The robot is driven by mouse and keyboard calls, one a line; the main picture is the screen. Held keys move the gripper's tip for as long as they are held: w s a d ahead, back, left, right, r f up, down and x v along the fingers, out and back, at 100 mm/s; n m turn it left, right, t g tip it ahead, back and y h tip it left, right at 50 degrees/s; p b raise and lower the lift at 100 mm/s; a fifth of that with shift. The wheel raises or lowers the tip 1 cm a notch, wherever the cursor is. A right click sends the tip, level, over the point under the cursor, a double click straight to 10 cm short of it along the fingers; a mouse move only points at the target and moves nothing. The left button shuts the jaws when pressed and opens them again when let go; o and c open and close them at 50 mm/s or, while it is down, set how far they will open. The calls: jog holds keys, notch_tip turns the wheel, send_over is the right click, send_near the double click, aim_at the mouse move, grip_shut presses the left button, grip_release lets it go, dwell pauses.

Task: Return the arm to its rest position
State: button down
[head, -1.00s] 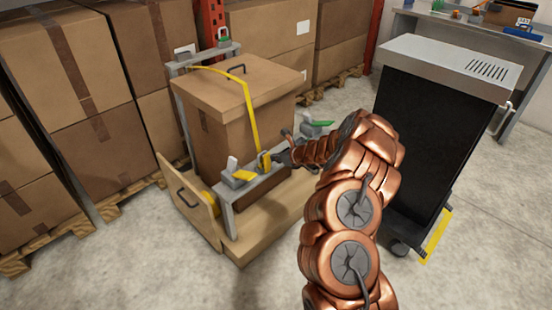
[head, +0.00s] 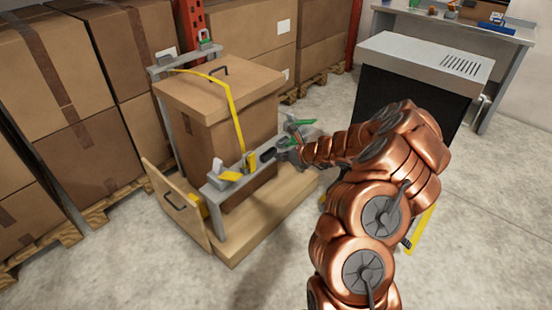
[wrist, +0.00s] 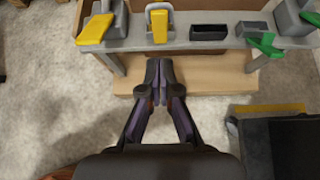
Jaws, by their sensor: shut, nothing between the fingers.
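The fingertips point at the rail (wrist: 205,45), below a yellow lever (wrist: 159,27) and a dark slot (wrist: 209,31). I cannot tell whether they touch anything.
A strapped cardboard box (head: 225,105) stands on a wooden base (head: 265,220). A green lever (wrist: 266,45) sits at the rail's right. Stacked boxes (head: 60,60) line the left. Floor is open at the lower right.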

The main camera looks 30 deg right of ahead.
jog(key=shift+s+d+r, duration=0.15)
jog(key=shift+s+r, duration=0.25)
dwell(0.3)
jog(key=s+a+r+n+g+y, duration=0.2)
jog(key=s+a+r+n+y, duration=0.15)
jog(key=a+r+n, duration=0.6)
jog(key=s+a+r+n+g+y, duration=0.25)
jog(key=s+a+r+n, duration=0.25)
jog(key=a, duration=1)
jog(key=s+a+r+n+g+h, duration=0.1)
jog(key=s+a+r+n+g, duration=0.15)
jog(key=s+a+n, duration=0.5)
jog(key=s+d+f+n+g+h, duration=0.1)
jog(key=s+n+g+h, duration=0.1)
jog(key=s, duration=0.5)
jog(key=s+f+n+g+h, duration=0.1)
jog(key=s+n+g, duration=0.15)
jog(key=s, duration=0.55)
jog(key=s+d+n+g+h, duration=0.1)
jog(key=s+d+n+h, duration=0.2)
jog(key=s+d, duration=0.3)
jog(key=s+d+n+g+h, duration=0.1)
jog(key=s+d+n+h, duration=0.2)
jog(key=s, duration=0.5)
notch_tip(320, 180, up, 21)
jog(key=t+p, duration=0.1)
jog(key=p, duration=1.8)
jog(key=shift+s+d+f+m, duration=0.15)
jog(key=shift+s+d+m, duration=0.2)
jog(key=shift+d, duration=0.1)
